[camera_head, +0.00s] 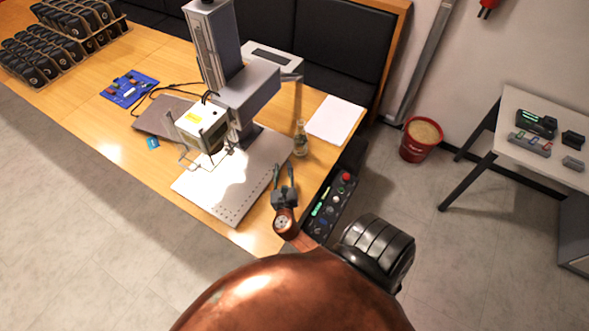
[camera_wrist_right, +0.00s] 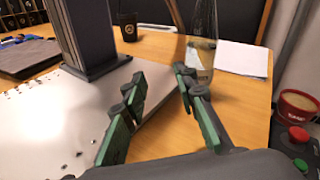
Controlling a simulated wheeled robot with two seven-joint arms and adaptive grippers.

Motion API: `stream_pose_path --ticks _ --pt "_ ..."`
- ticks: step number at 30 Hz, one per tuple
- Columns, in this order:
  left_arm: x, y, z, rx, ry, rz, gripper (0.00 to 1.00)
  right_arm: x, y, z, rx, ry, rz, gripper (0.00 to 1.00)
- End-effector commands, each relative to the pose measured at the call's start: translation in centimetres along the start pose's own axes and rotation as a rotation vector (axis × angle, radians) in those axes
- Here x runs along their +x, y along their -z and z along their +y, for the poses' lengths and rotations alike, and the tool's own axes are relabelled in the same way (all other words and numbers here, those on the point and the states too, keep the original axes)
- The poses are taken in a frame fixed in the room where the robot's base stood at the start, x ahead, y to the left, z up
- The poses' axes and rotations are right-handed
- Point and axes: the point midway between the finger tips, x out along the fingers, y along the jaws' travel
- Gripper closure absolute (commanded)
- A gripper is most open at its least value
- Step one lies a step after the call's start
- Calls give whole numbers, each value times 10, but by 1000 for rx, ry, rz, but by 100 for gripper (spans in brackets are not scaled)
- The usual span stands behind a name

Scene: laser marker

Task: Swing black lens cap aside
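The laser marker (camera_head: 245,95) stands on the wooden table, with its column rising at the back and its head box (camera_head: 200,120) with a yellow label over the white perforated plate (camera_head: 235,205). A dark area shows at the head's lower front; I cannot clearly make out the black lens cap there. My right gripper (camera_head: 284,172) is open and empty over the plate's right edge, to the right of the head and apart from it. Its two green-padded fingers (camera_wrist_right: 160,80) stand apart in the right wrist view. My left gripper is out of view.
A glass bottle (camera_head: 300,140) stands just beyond my right gripper and also shows in the wrist view (camera_wrist_right: 201,45). A control panel (camera_head: 332,205) with a red button lies right of the gripper. White paper (camera_head: 336,120) lies behind. A red bucket (camera_head: 421,140) is on the floor.

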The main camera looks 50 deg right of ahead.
Motion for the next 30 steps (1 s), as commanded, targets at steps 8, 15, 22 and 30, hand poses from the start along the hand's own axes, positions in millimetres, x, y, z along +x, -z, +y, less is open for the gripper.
stream_pose_path --ticks 8,15,22,30 --pt "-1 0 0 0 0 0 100 6 16 -24 -28 41 11 73" --pt "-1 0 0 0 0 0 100 6 18 -28 -32 48 13 73" --pt "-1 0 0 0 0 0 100 6 18 -27 -32 47 13 79" --pt "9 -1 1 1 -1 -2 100 -2 4 -1 116 1 -7 97"
